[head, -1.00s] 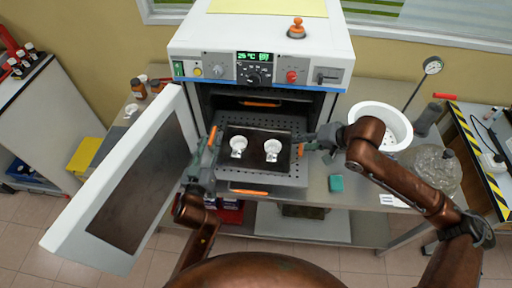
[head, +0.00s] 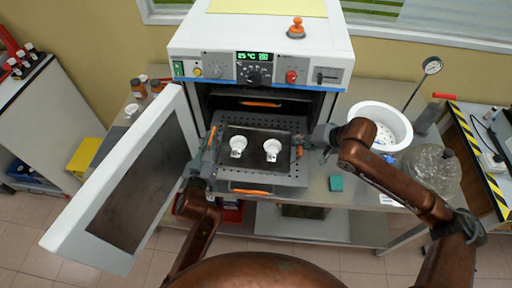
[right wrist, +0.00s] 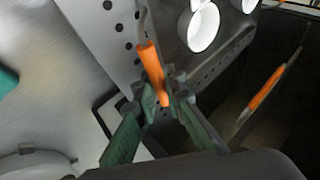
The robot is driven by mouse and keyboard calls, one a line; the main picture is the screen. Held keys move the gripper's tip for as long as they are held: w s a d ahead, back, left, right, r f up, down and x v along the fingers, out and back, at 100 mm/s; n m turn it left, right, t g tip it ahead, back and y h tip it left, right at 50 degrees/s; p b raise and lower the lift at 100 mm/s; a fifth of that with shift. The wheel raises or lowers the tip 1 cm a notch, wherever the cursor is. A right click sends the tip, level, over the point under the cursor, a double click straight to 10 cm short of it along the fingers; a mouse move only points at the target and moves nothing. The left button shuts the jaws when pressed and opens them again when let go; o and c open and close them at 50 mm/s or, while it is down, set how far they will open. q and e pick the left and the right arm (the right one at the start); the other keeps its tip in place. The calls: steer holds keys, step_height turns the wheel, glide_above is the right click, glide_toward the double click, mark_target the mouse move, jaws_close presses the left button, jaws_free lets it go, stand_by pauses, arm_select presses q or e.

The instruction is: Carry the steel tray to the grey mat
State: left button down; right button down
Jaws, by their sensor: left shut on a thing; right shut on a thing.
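The dark steel tray (head: 255,165) is on the pulled-out perforated shelf in front of the open oven. It carries two white cups (head: 238,146). The tray has an orange handle at each end. My left gripper (head: 211,148) is shut on the left orange handle. My right gripper (head: 302,146) is shut on the right orange handle (right wrist: 151,70), which shows between its green fingers in the right wrist view. I cannot tell whether the tray is touching the shelf. I cannot make out the grey mat with certainty.
The oven door (head: 140,180) stands open at left. On the steel bench to the right are a green block (head: 336,183), a white perforated bowl (head: 380,112) and a glass vessel (head: 432,170). The perforated shelf (head: 290,181) has an orange handle at its front.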

arm_select(q)
steer(key=shift+r, duration=0.15)
arm_select(e)
steer(key=shift+r, duration=0.15)
stand_by(0.5)
